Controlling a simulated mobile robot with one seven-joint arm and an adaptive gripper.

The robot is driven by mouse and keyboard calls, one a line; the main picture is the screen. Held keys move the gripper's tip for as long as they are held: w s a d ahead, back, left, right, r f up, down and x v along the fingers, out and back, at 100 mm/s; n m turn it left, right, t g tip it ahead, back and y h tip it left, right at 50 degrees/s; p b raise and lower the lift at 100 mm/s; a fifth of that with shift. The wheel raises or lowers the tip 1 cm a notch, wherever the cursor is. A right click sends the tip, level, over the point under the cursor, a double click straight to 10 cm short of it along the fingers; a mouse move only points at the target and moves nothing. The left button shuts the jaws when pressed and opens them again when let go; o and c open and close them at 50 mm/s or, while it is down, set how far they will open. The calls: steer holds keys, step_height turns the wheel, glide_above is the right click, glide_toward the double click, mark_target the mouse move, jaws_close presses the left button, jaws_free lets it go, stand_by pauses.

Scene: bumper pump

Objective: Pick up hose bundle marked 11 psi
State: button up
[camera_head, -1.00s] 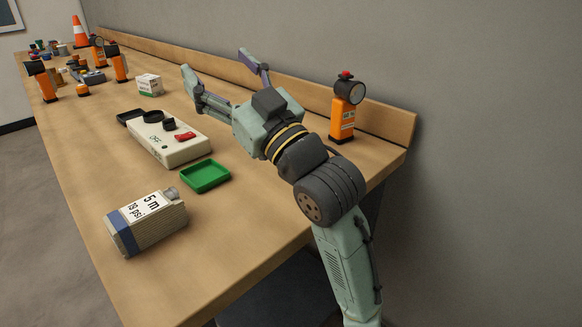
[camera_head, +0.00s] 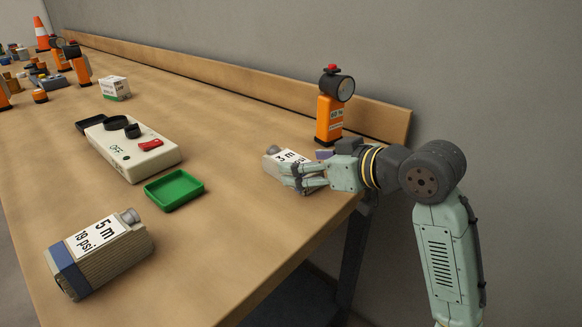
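A small light grey hose bundle (camera_head: 276,167) with a white label reading "3 m" lies near the right end of the bench. The lower line of its label is hidden by my gripper, so its psi mark cannot be read. My gripper (camera_head: 298,178) is at this bundle, with finger parts across its near right side. I cannot tell whether the fingers are closed on it. A larger hose bundle (camera_head: 100,256) with a blue end band, marked "5 m" and "19 psi", lies at the front left.
An orange pump with a gauge (camera_head: 331,118) stands just behind my gripper. A green tray (camera_head: 174,190) and a beige box marked "OFF" (camera_head: 133,153) lie to the left. A white carton (camera_head: 115,88) and more orange devices stand farther back. A raised ledge runs along the wall.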

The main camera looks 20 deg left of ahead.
mark_target(294, 161)
steer(key=x, duration=0.2)
steer(key=p+x, duration=0.1)
steer(key=x, duration=0.2)
steer(key=shift+w+a, duration=0.1)
steer(key=shift+w, duration=0.4)
steer(key=shift+c, duration=0.3)
steer(key=c, duration=1.5)
